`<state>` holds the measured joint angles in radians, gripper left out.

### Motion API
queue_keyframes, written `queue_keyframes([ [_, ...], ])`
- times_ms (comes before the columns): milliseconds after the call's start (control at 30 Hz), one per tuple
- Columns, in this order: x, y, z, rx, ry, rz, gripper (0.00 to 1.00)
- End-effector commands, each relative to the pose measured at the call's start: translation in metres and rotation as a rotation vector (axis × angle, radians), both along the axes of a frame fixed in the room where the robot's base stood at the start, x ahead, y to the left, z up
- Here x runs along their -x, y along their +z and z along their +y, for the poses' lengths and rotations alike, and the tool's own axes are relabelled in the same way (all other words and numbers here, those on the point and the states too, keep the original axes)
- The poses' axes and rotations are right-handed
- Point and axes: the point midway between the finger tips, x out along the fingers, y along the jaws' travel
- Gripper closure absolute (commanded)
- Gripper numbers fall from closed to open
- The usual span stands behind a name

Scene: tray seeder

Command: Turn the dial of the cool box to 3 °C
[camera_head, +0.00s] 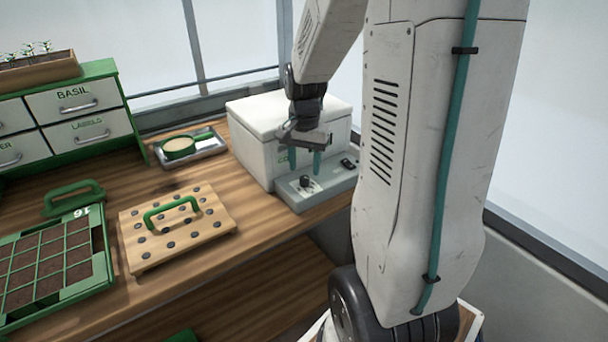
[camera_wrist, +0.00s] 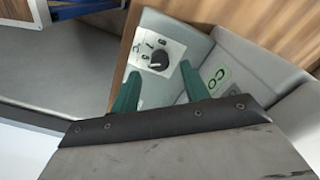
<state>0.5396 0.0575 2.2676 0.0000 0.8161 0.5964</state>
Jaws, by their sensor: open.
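The white cool box (camera_head: 262,150) stands at the right end of the wooden bench, with green lettering partly hidden behind my gripper. Its grey control panel (camera_head: 325,187) sits low at its front. The black dial (camera_head: 305,182) is on the panel's left part, and it also shows in the wrist view (camera_wrist: 158,60) on a white number plate. The pointer mark is too small to read. My gripper (camera_head: 304,165) has two green fingers apart and empty, above and behind the dial. In the wrist view its fingertips (camera_wrist: 160,72) appear on either side of the dial, not visibly touching it.
A black switch (camera_head: 348,163) is on the panel's right part. A wooden peg board with a green handle (camera_head: 172,212) lies left of the cool box. A seed tray (camera_head: 100,265) is at the left.

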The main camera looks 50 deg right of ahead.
Motion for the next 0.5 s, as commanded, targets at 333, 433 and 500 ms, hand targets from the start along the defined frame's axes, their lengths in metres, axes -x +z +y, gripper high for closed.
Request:
queue_keyframes([
  [333, 0.0, -0.038, 0.001, -0.001, 0.003, 0.0, 0.54],
  [433, 0.0, -0.039, 0.001, 0.0, 0.003, 0.0, 0.54],
  [500, 0.0, -0.039, 0.001, 0.0, 0.003, 0.0, 0.54],
])
